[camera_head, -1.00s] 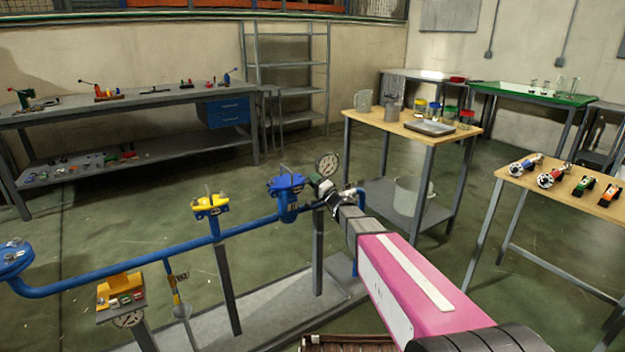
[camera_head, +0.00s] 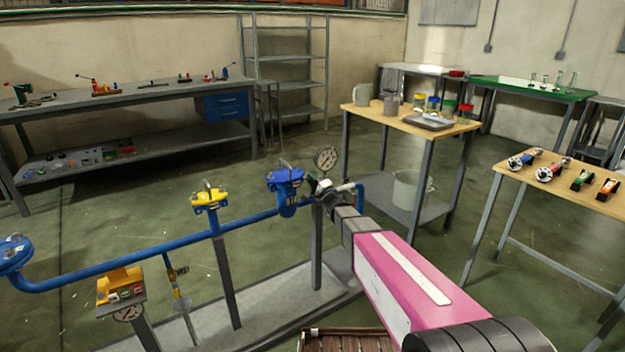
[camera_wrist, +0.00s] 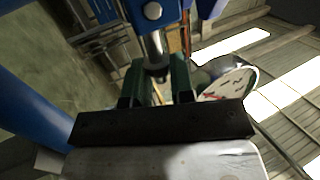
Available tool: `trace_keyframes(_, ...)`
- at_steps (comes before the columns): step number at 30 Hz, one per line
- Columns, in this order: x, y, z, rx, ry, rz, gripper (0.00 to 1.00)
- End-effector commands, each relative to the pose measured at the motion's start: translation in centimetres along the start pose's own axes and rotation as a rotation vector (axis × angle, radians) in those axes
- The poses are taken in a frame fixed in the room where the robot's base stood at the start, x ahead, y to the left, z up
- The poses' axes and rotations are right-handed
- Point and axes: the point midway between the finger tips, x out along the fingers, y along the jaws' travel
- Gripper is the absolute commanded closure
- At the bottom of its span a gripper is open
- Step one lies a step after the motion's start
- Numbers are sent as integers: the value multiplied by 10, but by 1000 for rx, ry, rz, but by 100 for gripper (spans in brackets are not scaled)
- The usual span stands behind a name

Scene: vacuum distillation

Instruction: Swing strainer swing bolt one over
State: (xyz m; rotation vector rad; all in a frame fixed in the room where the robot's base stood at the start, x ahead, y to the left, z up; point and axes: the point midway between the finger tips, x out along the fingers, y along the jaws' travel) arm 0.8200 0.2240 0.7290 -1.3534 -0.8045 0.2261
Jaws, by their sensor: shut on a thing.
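The blue strainer (camera_head: 287,182) sits on the blue pipe line, with a flat blue lid and a small handle on top. My gripper (camera_head: 313,184) is at its right side, partly hidden by my wrist. In the wrist view my gripper (camera_wrist: 157,78) has its two dark green fingers closed around a metallic swing bolt (camera_wrist: 154,45). The bolt's shaft runs up from between the fingers towards a blue part with a round bolt head. The far end of the bolt and its seat are not clear.
A round pressure gauge (camera_head: 326,159) stands just behind my gripper and shows close beside the fingers in the wrist view (camera_wrist: 228,85). The blue pipe (camera_head: 130,258) runs left past a yellow-topped fitting (camera_head: 209,198). A wooden side table (camera_head: 405,122) stands behind to the right.

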Motion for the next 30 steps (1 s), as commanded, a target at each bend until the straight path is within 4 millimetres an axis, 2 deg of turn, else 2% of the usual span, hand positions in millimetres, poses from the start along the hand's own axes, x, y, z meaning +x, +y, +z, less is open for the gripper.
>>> trace_keyframes(1,0,0,0,-1,1,0,100)
trace_keyframes(2,0,0,0,-1,1,0,71)
trace_keyframes(3,0,0,0,-1,1,0,65)
trace_keyframes(14,-6,0,0,-1,0,0,65)
trace_keyframes(17,-18,-1,0,-1,1,1,65)
trace_keyframes(24,-64,-2,1,-1,2,2,65)
trace_keyframes(30,-94,-1,1,-1,1,2,65)
